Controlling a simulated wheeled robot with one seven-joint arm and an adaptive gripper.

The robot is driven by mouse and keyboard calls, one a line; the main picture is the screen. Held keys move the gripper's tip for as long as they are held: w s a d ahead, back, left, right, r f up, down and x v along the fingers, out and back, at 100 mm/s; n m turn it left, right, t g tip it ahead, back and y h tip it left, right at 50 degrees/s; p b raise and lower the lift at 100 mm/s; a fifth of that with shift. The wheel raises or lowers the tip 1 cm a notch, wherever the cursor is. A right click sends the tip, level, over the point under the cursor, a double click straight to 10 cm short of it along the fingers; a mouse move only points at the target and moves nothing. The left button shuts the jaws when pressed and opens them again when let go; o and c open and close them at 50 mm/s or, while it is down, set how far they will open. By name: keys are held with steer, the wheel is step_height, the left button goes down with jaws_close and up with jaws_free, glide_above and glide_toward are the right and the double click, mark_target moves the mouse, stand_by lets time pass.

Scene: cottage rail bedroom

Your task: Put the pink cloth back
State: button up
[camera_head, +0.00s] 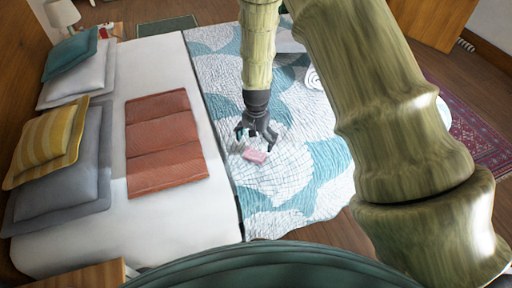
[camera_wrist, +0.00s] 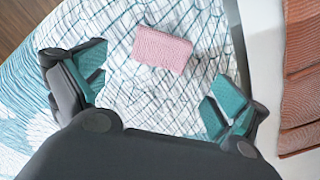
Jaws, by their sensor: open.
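The pink cloth (camera_head: 255,156) is a small folded piece lying on the teal and white patterned bedspread (camera_head: 292,178). In the wrist view the pink cloth (camera_wrist: 161,49) lies flat, slightly tilted, ahead of the fingers and between their lines. My gripper (camera_head: 257,136) is above the bedspread, close to the cloth in the head view. In the wrist view my gripper (camera_wrist: 152,92) has its two teal-padded fingers spread wide with nothing between them. The cloth appears apart from both fingers.
A folded terracotta throw (camera_head: 162,143) lies on the white sheet left of the bedspread. Yellow-striped (camera_head: 47,142) and grey pillows are at the far left. A white rolled item (camera_head: 313,78) lies at the bedspread's back right. The bedspread around the cloth is mostly clear.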

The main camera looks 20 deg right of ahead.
mark_target(256, 151)
steer(key=shift+s+r+b, duration=0.1)
steer(key=shift+r+b, duration=0.35)
steer(key=shift+r, duration=2.35)
